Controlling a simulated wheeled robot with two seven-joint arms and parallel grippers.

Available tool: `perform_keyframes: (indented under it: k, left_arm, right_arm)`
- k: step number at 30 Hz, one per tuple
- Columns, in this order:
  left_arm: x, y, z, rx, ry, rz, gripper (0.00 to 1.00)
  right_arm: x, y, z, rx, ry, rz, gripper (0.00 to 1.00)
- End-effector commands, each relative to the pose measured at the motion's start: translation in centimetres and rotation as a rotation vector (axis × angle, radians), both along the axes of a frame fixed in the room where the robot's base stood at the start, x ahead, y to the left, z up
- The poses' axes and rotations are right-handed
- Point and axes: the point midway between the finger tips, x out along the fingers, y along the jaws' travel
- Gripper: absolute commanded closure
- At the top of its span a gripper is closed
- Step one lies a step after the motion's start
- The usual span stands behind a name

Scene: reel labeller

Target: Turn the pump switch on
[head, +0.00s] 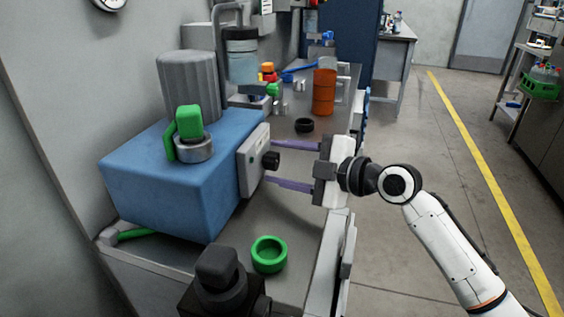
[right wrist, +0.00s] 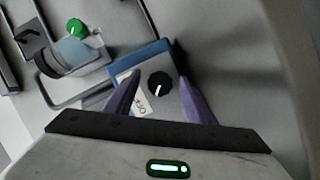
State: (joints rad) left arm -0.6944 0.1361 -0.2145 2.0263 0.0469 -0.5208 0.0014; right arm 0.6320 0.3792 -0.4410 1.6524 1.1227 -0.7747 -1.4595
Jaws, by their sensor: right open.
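The blue pump box (head: 150,180) stands on the bench at the left, with a light grey switch panel (head: 251,145) on its right face. A black round knob (head: 271,161) sticks out of this panel. In the right wrist view the knob (right wrist: 159,83) bears a white pointer line, beside a white label too small to read. My right gripper (head: 269,162) is open, its two purple fingers pointing at the panel, one on either side of the knob. I cannot tell whether they touch it.
A green-handled valve (head: 190,125) sits on top of the blue box. A green ring (head: 269,254) lies on the bench in front. Behind are a black ring (head: 304,125) and an orange cylinder (head: 324,92). The floor to the right is clear.

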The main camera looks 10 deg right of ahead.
Motion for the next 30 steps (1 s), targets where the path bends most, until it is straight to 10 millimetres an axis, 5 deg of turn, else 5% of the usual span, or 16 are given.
perform_keyframes:
  k: [9,20,30]
  left_arm:
    - [0.0,0.0,0.1,-0.001,-0.002,0.001,0.47]
    - [0.1,0.0,0.6,-0.001,-0.003,0.001,0.47]
    - [-0.1,0.0,1.6,0.004,0.003,0.000,0.47]
  right_arm:
    - [0.0,0.0,0.0,0.001,0.001,0.000,0.92]
    - [0.0,-0.1,0.1,0.026,0.066,0.000,0.92]
    - [0.1,-0.1,0.4,0.124,0.304,-0.001,0.92]
